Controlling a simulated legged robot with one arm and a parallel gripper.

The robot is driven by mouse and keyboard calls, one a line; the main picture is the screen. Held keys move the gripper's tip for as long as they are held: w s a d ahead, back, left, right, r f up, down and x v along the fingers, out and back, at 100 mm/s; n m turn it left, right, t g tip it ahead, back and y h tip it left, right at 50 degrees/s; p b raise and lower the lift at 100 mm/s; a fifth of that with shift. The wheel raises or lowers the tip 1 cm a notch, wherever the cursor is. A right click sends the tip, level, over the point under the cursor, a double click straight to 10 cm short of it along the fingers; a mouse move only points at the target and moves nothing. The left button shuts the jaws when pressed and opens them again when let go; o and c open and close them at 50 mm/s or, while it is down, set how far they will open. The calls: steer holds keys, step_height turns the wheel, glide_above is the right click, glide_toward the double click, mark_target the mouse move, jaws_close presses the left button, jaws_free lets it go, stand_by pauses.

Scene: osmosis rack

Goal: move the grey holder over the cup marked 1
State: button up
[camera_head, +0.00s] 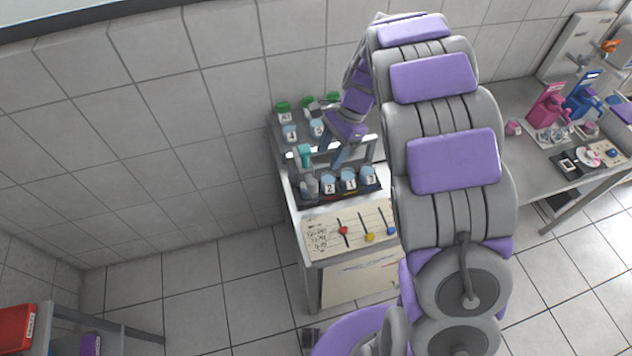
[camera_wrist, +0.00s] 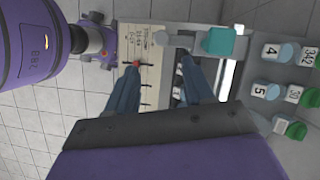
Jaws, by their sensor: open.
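The grey holder (camera_head: 309,187) is at the left end of the row of cups, with a teal part (camera_head: 305,154) above it. In the wrist view the teal part (camera_wrist: 219,42) lies just beyond my fingers. The cup marked 1 (camera_head: 349,182) stands in the middle of the lower row, between the cup marked 2 (camera_head: 328,185) and the cup marked 3 (camera_head: 369,177). My gripper (camera_head: 331,160) is open and empty above this row, right of the teal part. In the wrist view my gripper (camera_wrist: 160,63) has its fingers apart, hiding most of the cups.
Behind, a shelf carries the cups marked 4 (camera_head: 290,132) and 5 (camera_head: 318,127) and several green-capped bottles (camera_head: 284,113). A slider panel (camera_head: 323,232) with red, yellow and blue knobs lies in front. A side table (camera_head: 530,165) stands at the right; a wall is behind.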

mark_target(314, 181)
steer(key=x, duration=0.5)
steer(key=a+x, duration=0.1)
steer(key=x, duration=0.4)
steer(key=shift+a+b, duration=0.2)
steer(key=shift+b, duration=0.1)
steer(key=shift+s+d+f, duration=0.1)
steer(key=shift+d+f, duration=0.25)
steer(key=shift+f, duration=0.35)
steer(key=shift+a, duration=0.15)
steer(key=shift+a, duration=0.15)
steer(key=shift+c, duration=0.5)
steer(key=shift+a, duration=0.25)
steer(key=c, duration=0.3)
steer(key=shift+d, duration=0.35)
steer(key=c, duration=0.4)
jaws_close()
